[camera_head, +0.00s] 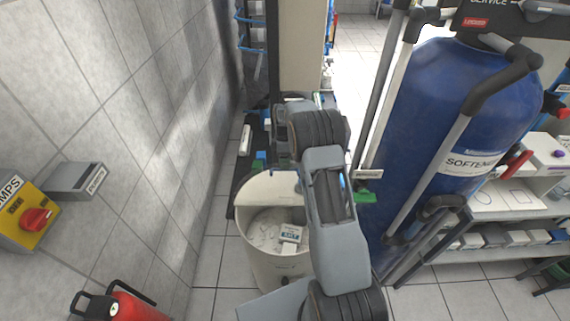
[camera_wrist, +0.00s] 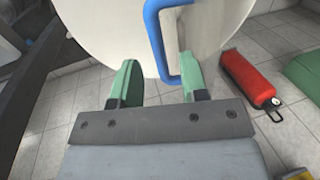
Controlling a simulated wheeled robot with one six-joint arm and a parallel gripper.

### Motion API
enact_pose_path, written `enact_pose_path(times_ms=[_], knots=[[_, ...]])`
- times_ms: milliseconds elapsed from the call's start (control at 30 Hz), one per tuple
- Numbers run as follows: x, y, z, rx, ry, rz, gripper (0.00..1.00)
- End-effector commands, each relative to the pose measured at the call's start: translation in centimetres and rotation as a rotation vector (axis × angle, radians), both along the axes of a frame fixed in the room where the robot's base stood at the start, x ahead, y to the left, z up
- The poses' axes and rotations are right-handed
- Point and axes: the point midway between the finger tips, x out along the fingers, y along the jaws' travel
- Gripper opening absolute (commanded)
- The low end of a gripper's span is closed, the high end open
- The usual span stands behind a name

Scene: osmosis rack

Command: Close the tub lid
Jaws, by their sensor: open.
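The cream tub (camera_head: 280,268) stands on the floor beside my arm, and its mouth is open. White salt and a small packet labelled SALT (camera_head: 290,233) show inside. The pale lid (camera_head: 268,186) is raised at the tub's far side. In the wrist view the lid (camera_wrist: 218,30) fills the top middle, with a blue handle (camera_wrist: 158,38) on it. My gripper (camera_wrist: 160,78) is open, its green fingers apart with the handle's lower end between them. Contact cannot be told. In the head view my arm hides the tub's right side, and I cannot make out the gripper clearly.
A large blue softener tank (camera_head: 445,125) with grey pipes stands close on the right. A tiled wall is on the left, with a yellow pump switch box (camera_head: 28,215). A red extinguisher (camera_head: 130,306) stands near the wall; it also shows in the wrist view (camera_wrist: 248,80).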

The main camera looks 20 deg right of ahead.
Motion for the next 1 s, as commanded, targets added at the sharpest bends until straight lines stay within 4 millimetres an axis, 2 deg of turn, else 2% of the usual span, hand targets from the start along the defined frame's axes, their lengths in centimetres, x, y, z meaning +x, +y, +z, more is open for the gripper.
enact_pose_path(times_ms=[233, 567, 1000], knots=[[-0.4, 0.2, -1.7, 0.0, 0.0, 0.0, 0.41], [-0.5, 0.2, -2.0, 0.0, 0.0, 0.0, 0.41], [-0.4, 0.2, -1.9, 0.0, -0.001, 0.0, 0.0]])
